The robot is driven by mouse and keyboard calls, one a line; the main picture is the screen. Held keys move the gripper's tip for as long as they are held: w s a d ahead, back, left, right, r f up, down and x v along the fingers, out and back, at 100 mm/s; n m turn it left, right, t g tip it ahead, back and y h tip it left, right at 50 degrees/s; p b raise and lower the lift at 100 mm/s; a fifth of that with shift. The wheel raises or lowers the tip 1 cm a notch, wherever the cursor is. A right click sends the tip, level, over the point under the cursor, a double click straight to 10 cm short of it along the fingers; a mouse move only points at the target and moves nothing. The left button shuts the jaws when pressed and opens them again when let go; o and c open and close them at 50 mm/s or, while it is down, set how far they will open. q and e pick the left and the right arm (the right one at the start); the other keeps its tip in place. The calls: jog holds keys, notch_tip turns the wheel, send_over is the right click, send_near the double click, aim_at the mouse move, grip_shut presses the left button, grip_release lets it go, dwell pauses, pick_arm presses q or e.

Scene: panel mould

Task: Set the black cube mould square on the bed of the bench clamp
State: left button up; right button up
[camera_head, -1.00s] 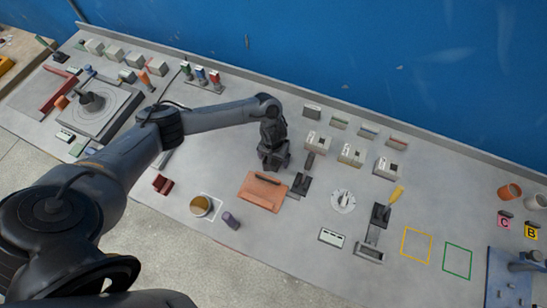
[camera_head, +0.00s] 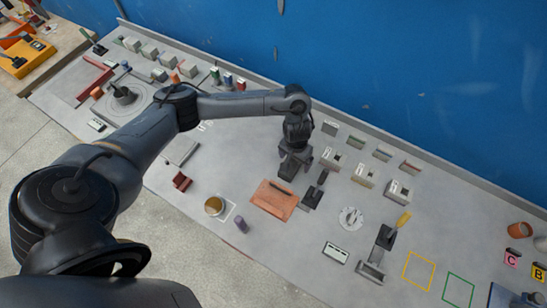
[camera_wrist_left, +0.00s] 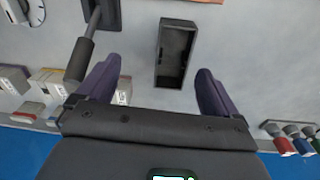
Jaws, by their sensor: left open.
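My left gripper (camera_head: 293,166) hangs over the middle of the bench, pointing down, fingers apart and empty. In the left wrist view its dark purple fingers (camera_wrist_left: 158,70) show on both sides of the black mould (camera_wrist_left: 175,55), an open-topped dark box below. The gap between mould and fingers is clear on both sides. In the head view the gripper covers most or all of the mould. What looks like the bench clamp, with a yellow handle (camera_head: 403,220) and a grey bed (camera_head: 370,272), stands to the right. Nothing shows on its bed. My right gripper is not in view.
Grey boxes (camera_head: 364,176) line the back right. Yellow (camera_head: 418,271) and green outlines are empty.

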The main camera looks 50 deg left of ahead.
pick_arm(q)
jog(key=s+d+f+m+t+h, duration=0.1)
jog(key=d+m, duration=0.1)
jog(key=d, duration=0.6)
jog(key=s+d+f+m+t+h, duration=0.1)
jog(key=d+m+t+h, duration=0.15)
jog(key=d, duration=0.45)
jog(key=s+d+r+m+t, duration=0.2)
jog(key=s+d+r, duration=0.1)
jog(key=d+r, duration=0.4)
jog(key=s+a+r+n+g+y, duration=0.1)
jog(key=s+a+r+g+y, duration=0.1)
jog(key=s+a, duration=1.2)
jog(key=shift+s+a+y, duration=0.3)
jog(key=shift+s+y, duration=0.1)
jog(key=shift+y, duration=0.45)
